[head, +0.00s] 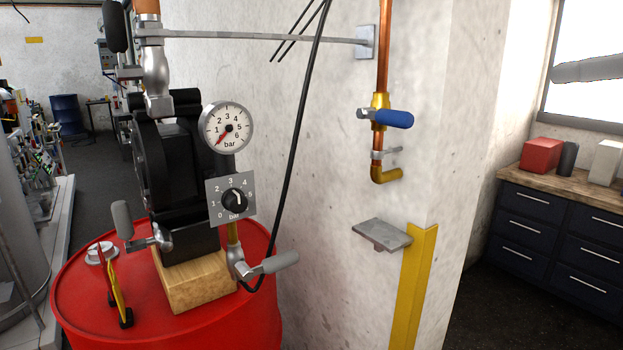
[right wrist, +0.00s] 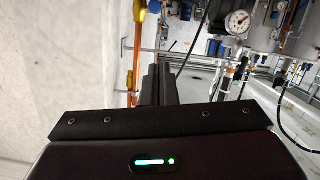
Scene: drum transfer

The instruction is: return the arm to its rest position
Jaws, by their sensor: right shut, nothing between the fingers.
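My right gripper (right wrist: 160,85) shows in the right wrist view as two dark fingers set close together, shut with nothing between them. No gripper can be made out in the head view, and my left gripper is not in view. In the head view a black pump (head: 180,165) stands on a wooden block (head: 195,288) on top of a red drum (head: 185,325). A round pressure gauge (head: 228,127) and a square plate with a black knob (head: 233,200) sit at its front right. My right fingers touch nothing that I can see.
A pale wall carries a copper pipe (head: 384,55) with a blue-handled valve (head: 395,118) and a small grey shelf (head: 382,233). A yellow corner guard (head: 413,285) runs down the edge. A dark drawer bench (head: 560,225) stands right. Pipework and a gauge (right wrist: 237,22) show in the wrist view.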

